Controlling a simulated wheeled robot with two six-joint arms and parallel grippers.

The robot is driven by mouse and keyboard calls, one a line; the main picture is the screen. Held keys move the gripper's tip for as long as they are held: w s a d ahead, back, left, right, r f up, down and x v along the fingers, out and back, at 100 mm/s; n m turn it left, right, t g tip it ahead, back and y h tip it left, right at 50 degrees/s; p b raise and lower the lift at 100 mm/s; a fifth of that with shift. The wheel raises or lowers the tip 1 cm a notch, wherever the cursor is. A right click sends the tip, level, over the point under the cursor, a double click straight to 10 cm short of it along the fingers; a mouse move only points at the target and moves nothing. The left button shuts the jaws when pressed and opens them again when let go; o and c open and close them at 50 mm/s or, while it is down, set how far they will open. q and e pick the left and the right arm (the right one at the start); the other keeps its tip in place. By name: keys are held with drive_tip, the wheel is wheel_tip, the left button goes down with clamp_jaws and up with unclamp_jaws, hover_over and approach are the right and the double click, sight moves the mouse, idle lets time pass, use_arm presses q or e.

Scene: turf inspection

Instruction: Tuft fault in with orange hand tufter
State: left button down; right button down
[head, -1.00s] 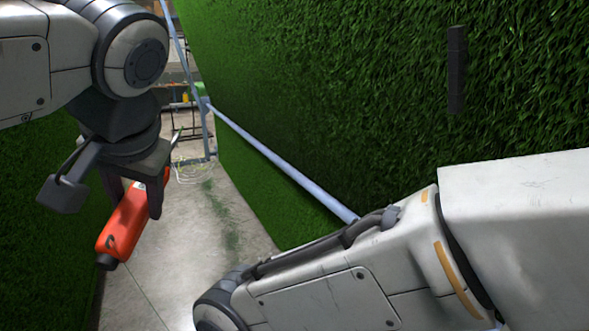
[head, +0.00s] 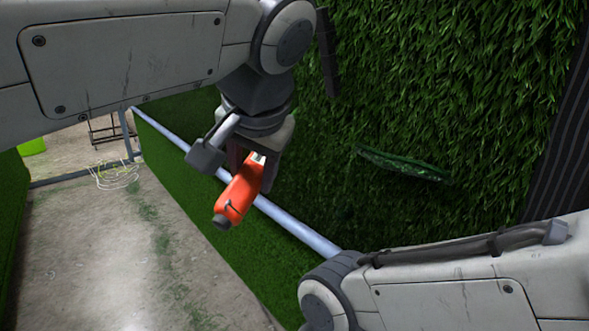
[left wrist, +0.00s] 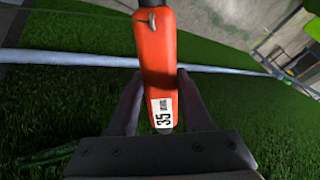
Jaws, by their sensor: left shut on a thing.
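The orange hand tufter (head: 239,192) is held between the fingers of my left gripper (head: 255,165), in front of the upright turf and apart from it. Its dark end points down and left in the head view. In the left wrist view the tufter (left wrist: 157,60) stands between both fingers, with a white label reading 35. On the turf wall (head: 440,90) a dark slit-like patch with a lighter green edge, seemingly the fault (head: 404,164), lies to the right of the gripper. My right gripper is out of view; only its arm shows at lower right.
A pale blue-grey pipe (head: 300,232) runs along the turf, behind the tufter. A dark strip (head: 327,52) is on the turf at the top. A black ribbed panel (head: 560,130) borders the right. The concrete floor (head: 95,240) at left is mostly clear, with loose coiled wire (head: 115,174) farther back.

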use_arm(q)
drive_tip(key=shift+w+d+r, duration=0.1)
drive_tip(key=shift+d+r, duration=0.05)
drive_tip(key=shift+d, duration=0.25)
drive_tip(key=shift+w+d+r+p, duration=0.1)
drive_tip(key=shift+w+d+p, duration=0.05)
drive_tip(key=shift+d+p, duration=0.15)
drive_tip(key=w+d+r+p, duration=0.1)
drive_tip(key=w+d+p, duration=0.2)
drive_tip(key=d+p, duration=0.1)
drive_tip(key=shift+w+d+r, duration=0.3)
drive_tip(key=shift+d, duration=0.25)
drive_tip(key=shift+d+r+p, duration=0.1)
drive_tip(key=shift+r+p, duration=0.05)
drive_tip(key=shift+p, duration=0.2)
drive_tip(key=shift+w+d+r+p, duration=0.2)
drive_tip(key=shift+w+d+p, duration=0.25)
drive_tip(key=shift+d+p, duration=0.25)
drive_tip(key=shift+w+d+r+p, duration=0.2)
drive_tip(key=shift+w+d+p, duration=0.25)
drive_tip(key=shift+d+p, duration=0.15)
idle(0.4)
drive_tip(key=shift+a+r, duration=0.1)
